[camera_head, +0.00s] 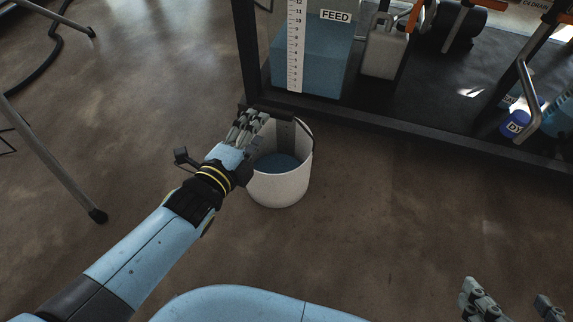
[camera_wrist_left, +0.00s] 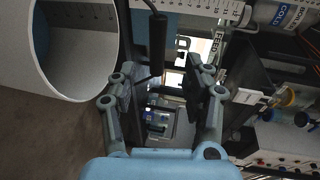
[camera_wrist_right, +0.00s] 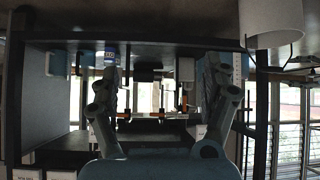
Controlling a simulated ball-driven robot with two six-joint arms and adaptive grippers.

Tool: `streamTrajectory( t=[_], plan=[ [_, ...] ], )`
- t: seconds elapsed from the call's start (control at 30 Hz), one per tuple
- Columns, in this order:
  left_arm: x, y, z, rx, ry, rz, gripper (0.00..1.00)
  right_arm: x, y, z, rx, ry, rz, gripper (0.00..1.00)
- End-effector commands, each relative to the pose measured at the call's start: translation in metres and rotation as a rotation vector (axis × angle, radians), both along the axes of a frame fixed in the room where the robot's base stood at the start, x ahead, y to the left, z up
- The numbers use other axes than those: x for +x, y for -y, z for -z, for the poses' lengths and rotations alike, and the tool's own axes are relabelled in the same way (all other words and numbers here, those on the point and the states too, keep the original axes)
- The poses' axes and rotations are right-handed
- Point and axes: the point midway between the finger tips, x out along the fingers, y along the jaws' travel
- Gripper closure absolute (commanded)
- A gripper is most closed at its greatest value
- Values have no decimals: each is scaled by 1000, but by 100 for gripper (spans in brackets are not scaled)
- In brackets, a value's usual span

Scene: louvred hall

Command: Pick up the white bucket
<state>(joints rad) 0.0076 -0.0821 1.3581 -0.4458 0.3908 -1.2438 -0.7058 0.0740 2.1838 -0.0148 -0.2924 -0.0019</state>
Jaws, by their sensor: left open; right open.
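The white bucket (camera_head: 281,188) stands upright on the brown floor with something blue inside, beside the dark frame of a rack. It also shows on its side at the upper left of the left wrist view (camera_wrist_left: 82,60) and at the upper right of the right wrist view (camera_wrist_right: 270,22). My left gripper (camera_head: 250,118) is open at the bucket's rim. In the left wrist view, the bucket's dark handle grip (camera_wrist_left: 157,45) shows between the open fingers (camera_wrist_left: 162,80); contact cannot be told. My right gripper (camera_head: 512,301) is open and empty, low at the right, away from the bucket.
The dark rack (camera_head: 405,127) behind the bucket holds a blue tank (camera_head: 325,72) labelled FEED, a grey jug (camera_head: 384,52) and a blue bottle (camera_head: 515,124). A tripod-like leg (camera_head: 60,165) stands at the left. The floor right of the bucket is clear.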

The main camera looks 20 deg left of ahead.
Motion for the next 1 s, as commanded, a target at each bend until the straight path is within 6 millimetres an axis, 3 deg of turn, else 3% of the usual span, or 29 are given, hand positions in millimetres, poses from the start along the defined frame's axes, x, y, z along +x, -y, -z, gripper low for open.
streamTrajectory(
  t=[0.2,0.5,0.8,1.0],
  plan=[
    [27,4,9,0,-3,0,50,-8,-2,10,3,96,-9,19],
    [45,5,15,2,-4,0,50,-18,-4,14,8,187,-18,19],
    [67,7,19,1,-4,0,50,34,-10,-38,9,456,-47,19],
    [79,9,21,-1,-3,0,50,55,-13,-67,9,585,-61,19]
  ],
)
